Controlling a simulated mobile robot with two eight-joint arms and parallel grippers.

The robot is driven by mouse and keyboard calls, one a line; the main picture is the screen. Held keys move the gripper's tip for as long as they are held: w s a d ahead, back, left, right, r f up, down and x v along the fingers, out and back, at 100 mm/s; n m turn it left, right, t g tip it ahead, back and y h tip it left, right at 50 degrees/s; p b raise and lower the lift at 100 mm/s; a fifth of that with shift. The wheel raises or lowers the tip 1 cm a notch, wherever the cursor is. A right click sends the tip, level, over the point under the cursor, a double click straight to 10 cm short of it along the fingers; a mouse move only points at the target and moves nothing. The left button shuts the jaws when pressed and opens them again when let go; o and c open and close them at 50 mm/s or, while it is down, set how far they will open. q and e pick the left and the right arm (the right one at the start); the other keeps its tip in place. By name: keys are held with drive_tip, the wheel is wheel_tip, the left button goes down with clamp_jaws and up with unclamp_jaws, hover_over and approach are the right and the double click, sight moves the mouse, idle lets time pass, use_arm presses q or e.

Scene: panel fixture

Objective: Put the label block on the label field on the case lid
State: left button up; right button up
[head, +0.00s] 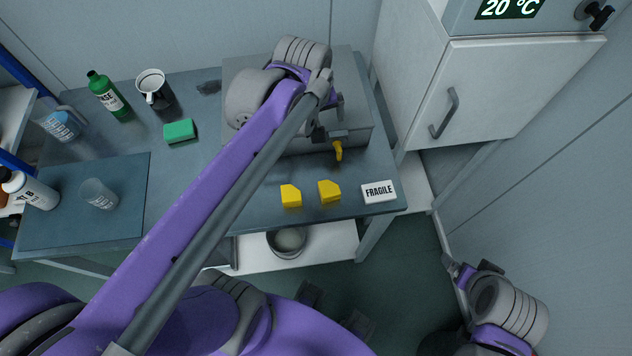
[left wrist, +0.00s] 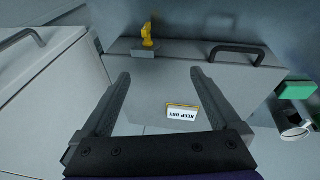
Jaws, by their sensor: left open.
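A white block marked FRAGILE (head: 378,191) lies at the front right of the table. The grey case (head: 353,135) stands at the back right, largely hidden by my left arm in the head view. In the left wrist view, its lid (left wrist: 140,68) carries a white KEEP DRY label piece (left wrist: 182,113) with a yellow strip along one edge. I cannot tell whether that piece is raised. My left gripper (left wrist: 158,74) is open and empty above the lid; it also shows in the head view (head: 329,118). My right gripper (head: 457,267) is low at the right; its jaws are unclear.
Two yellow blocks (head: 291,196) (head: 329,191) lie left of the FRAGILE block. A yellow latch (head: 338,150) and a dark handle (left wrist: 237,50) are on the case. A green sponge (head: 180,131), mug (head: 154,90) and bottle (head: 108,96) stand left. A white cabinet (head: 490,90) stands right.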

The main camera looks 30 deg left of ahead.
use_arm(q)
drive_tip(key=s+d+f+m+t, duration=0.1)
drive_tip(key=s+d+f+m, duration=0.4)
drive_tip(key=s+f+m, duration=0.3)
drive_tip(key=shift+s+d+m+t+h, duration=0.3)
drive_tip(key=shift+s+d+m+t, duration=0.15)
drive_tip(key=shift+s, duration=0.8)
drive_tip(key=shift+a+f, duration=0.1)
drive_tip(key=shift+a, duration=0.05)
